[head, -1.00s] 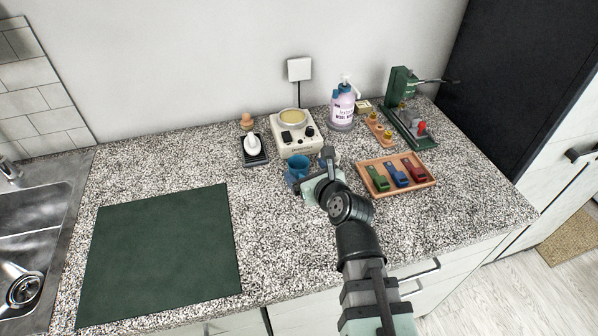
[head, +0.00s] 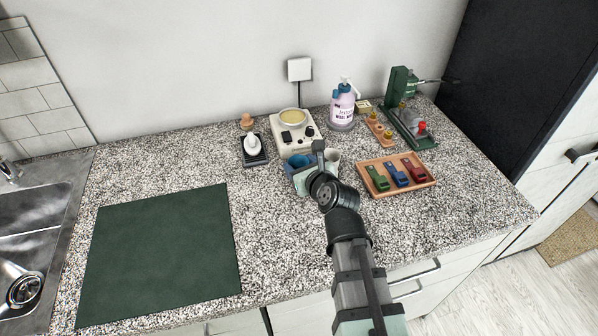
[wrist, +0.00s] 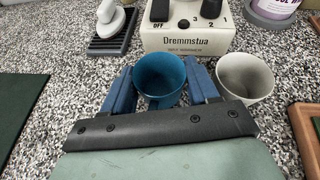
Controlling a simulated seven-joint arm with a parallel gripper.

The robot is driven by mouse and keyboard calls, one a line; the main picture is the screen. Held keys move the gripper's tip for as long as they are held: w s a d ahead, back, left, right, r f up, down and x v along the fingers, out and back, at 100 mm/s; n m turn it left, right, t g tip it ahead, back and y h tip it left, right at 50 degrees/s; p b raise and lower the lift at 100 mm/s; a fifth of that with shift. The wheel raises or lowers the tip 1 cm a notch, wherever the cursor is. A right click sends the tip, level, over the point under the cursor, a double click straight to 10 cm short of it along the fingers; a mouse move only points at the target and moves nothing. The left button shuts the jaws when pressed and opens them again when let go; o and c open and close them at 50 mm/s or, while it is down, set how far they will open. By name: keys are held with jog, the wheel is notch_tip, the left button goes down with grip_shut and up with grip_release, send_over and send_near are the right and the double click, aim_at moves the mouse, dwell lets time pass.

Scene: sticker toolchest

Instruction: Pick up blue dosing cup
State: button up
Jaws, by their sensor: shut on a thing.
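The blue dosing cup (wrist: 160,76) stands upright between the two blue fingers of my gripper (wrist: 161,88) in the wrist view. The fingers are shut on it, one on each side. In the head view the blue cup (head: 298,160) shows just beyond my gripper (head: 301,175), and its lower part is hidden by the gripper. I cannot tell whether the cup is clear of the counter.
A white cup (wrist: 244,78) stands close to the right finger. The cream warmer (head: 297,146) is just behind. A wooden tray (head: 427,182) with green, blue and red pieces lies to the right. A green mat (head: 165,250) covers the counter at left.

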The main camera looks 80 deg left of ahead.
jog(key=c, duration=0.4)
jog(key=shift+o, duration=0.2)
jog(key=shift+r, duration=0.15)
